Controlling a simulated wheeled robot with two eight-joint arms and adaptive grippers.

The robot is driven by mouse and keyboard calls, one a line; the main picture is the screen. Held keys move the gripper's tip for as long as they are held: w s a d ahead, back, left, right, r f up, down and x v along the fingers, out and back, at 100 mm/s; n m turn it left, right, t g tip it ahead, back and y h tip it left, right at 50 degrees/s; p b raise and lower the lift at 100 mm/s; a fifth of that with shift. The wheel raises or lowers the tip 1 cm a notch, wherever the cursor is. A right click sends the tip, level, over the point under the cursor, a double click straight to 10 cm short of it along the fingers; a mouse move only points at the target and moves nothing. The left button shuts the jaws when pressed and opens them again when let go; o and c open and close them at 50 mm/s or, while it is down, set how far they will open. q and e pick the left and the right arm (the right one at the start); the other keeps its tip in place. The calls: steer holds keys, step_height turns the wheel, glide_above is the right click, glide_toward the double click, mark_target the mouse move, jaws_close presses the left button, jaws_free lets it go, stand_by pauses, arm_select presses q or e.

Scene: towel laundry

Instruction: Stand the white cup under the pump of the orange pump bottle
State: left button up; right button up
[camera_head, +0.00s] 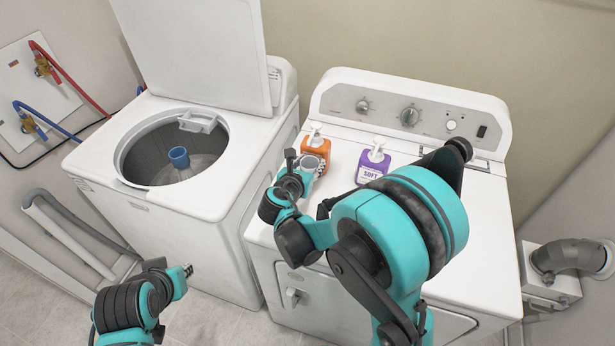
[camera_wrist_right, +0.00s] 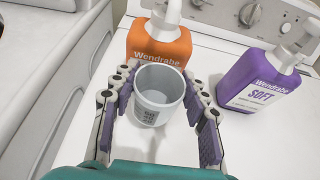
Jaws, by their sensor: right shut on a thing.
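The orange pump bottle (camera_head: 317,146) stands on the dryer top, and its front label shows in the right wrist view (camera_wrist_right: 150,42). Its white pump (camera_wrist_right: 168,14) points toward the wrist camera. The white cup (camera_wrist_right: 158,108) is upright and empty, directly in front of the orange bottle. In the head view the cup (camera_head: 312,161) is partly hidden by my right gripper (camera_head: 303,164). My right gripper's fingers (camera_wrist_right: 158,100) are on both sides of the cup, shut on it. My left gripper (camera_head: 187,270) is low in front of the washer, away from the cup; its jaw opening is unclear.
A purple pump bottle (camera_head: 372,165) stands just right of the orange one. The dryer's control panel (camera_head: 410,108) rises behind both. The dryer top's right side is clear.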

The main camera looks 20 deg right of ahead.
steer(key=shift+w+a+f, duration=0.1)
steer(key=shift+w+f, duration=0.3)
steer(key=shift+f, duration=0.05)
step_height(320, 180, down, 4)
steer(key=shift+r+b, duration=0.1)
steer(key=shift+b, duration=0.9)
steer(key=shift+r, duration=0.1)
steer(key=o, duration=0.9)
